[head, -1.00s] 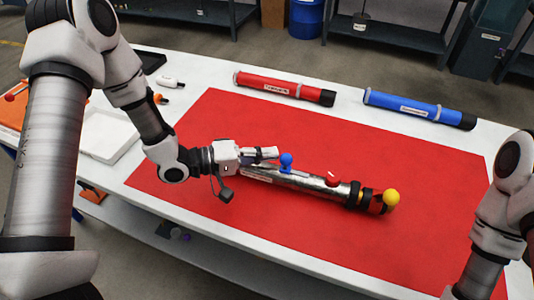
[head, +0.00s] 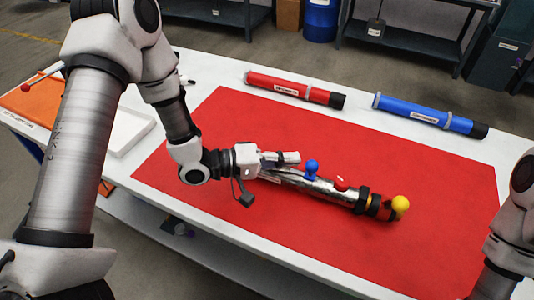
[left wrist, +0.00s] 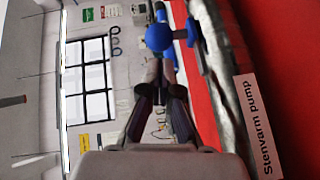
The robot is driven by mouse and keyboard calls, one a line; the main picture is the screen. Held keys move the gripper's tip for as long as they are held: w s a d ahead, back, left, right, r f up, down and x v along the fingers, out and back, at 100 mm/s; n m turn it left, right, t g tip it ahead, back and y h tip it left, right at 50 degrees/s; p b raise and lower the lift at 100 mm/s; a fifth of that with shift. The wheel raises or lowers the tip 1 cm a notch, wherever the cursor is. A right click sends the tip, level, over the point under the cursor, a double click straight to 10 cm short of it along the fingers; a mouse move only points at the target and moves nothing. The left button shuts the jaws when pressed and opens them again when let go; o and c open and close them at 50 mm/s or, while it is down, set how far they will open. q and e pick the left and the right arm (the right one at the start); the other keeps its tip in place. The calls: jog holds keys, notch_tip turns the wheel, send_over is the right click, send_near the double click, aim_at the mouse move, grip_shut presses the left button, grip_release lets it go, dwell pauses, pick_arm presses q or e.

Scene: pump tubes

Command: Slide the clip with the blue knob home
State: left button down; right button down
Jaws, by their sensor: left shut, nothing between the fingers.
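The silver pump tube (head: 325,188) lies on the red mat, with a "Stenvarm pump" label (left wrist: 262,125) readable in the left wrist view. My right gripper is out of view.
A yellow knob (head: 400,204) is at the tube's right end. A red tube (head: 293,89) and a blue tube (head: 428,115) lie along the far side of the table. A white tray (head: 122,133) stands at the left. The front of the red mat (head: 270,235) is clear.

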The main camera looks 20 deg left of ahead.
pick_arm(q)
jog(key=shift+s+a, duration=0.1)
jog(key=shift+s, duration=0.05)
jog(key=v, duration=1.1)
jog(key=shift+a, duration=0.25)
jog(key=shift+s, duration=0.15)
